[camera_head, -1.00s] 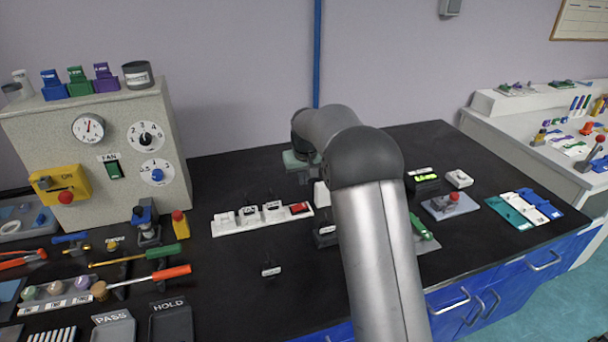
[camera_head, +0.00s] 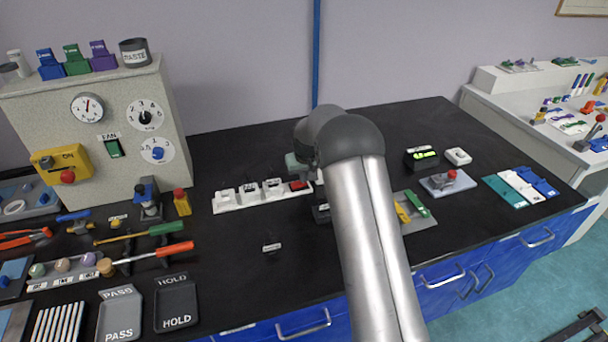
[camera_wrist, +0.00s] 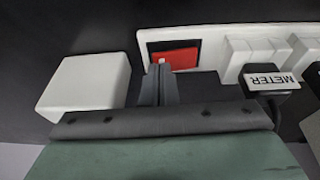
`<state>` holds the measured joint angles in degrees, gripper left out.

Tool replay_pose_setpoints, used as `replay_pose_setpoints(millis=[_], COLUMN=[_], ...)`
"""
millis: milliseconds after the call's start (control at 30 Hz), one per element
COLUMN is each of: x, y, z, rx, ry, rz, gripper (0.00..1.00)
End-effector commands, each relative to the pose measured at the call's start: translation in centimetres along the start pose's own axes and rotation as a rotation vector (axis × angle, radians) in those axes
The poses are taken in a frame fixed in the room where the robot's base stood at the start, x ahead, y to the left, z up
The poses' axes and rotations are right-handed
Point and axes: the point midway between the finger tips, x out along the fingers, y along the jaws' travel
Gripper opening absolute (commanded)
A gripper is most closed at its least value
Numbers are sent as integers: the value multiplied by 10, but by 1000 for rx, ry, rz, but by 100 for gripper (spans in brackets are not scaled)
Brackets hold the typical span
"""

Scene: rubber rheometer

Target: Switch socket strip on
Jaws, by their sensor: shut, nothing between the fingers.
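The white socket strip (camera_head: 236,203) lies on the black bench, left of my arm, with several plug positions and a red rocker switch (camera_head: 298,185) at its right end. In the wrist view the red switch (camera_wrist: 175,56) sits in a dark frame at the strip's end, beside a plug labelled METER (camera_wrist: 270,80). My gripper (camera_wrist: 160,82) is shut and empty, its fingertips close to the near edge of the red switch. Whether they touch it I cannot tell. In the head view my arm hides most of the gripper.
A white block (camera_wrist: 85,83) lies just beside the fingers in the wrist view. A grey cabinet (camera_head: 70,130) with dials and a fan switch stands at the left. Screwdrivers and PASS and HOLD trays (camera_head: 176,303) lie at the front left. The bench middle is mostly clear.

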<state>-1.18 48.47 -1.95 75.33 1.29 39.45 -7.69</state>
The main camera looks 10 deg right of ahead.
Motion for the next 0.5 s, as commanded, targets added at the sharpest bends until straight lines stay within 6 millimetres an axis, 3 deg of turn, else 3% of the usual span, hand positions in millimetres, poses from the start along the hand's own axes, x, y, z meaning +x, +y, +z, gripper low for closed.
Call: replay_pose_setpoints(millis=[133,500], x=[10,6], y=[6,0], z=[4,2], rx=[25,20], ry=[-4,-4], rz=[-61,-68], gripper=[0,0])
